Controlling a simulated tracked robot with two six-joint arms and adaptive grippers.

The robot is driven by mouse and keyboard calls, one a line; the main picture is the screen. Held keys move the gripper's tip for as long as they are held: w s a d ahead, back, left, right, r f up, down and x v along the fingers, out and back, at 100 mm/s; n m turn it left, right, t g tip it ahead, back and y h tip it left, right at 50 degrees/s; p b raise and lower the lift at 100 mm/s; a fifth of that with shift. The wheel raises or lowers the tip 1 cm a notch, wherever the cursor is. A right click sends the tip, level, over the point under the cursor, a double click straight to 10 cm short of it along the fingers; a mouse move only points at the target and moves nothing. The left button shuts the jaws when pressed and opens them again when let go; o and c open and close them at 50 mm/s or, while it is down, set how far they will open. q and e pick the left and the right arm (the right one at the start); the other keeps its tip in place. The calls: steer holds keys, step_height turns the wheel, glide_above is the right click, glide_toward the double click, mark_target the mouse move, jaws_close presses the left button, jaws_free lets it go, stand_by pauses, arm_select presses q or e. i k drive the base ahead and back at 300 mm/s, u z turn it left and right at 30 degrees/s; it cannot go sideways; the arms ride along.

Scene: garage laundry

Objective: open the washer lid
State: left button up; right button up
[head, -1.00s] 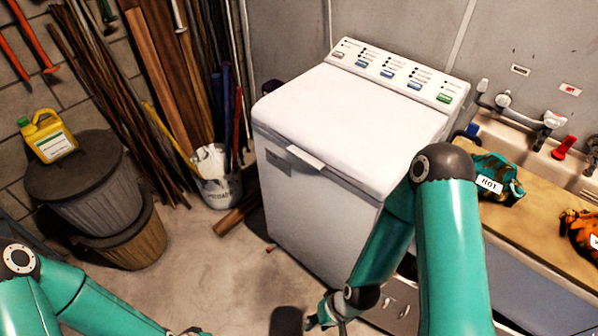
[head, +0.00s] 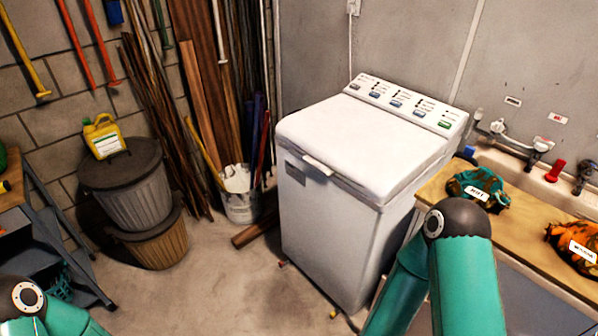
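The white washer (head: 335,238) stands in the middle of the head view, against the grey wall. Its lid (head: 360,140) is down, with a pale handle tab (head: 318,165) at the front edge. The control panel (head: 408,100) with blue and green buttons runs along the back. My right arm rises at the lower right, in front of the counter, and its gripper is below the picture. My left arm shows only at the lower left corner, and its gripper is also out of view.
A wooden counter (head: 523,220) with a sink, a teal bundle (head: 478,190) and an orange bundle (head: 575,247) stands right of the washer. Left are a bucket (head: 241,207), stacked bins (head: 130,190) with a yellow jug (head: 104,137), and a shelf.

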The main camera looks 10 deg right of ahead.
mark_target(379, 153)
steer(key=u, duration=0.2)
steer(key=i, duration=1)
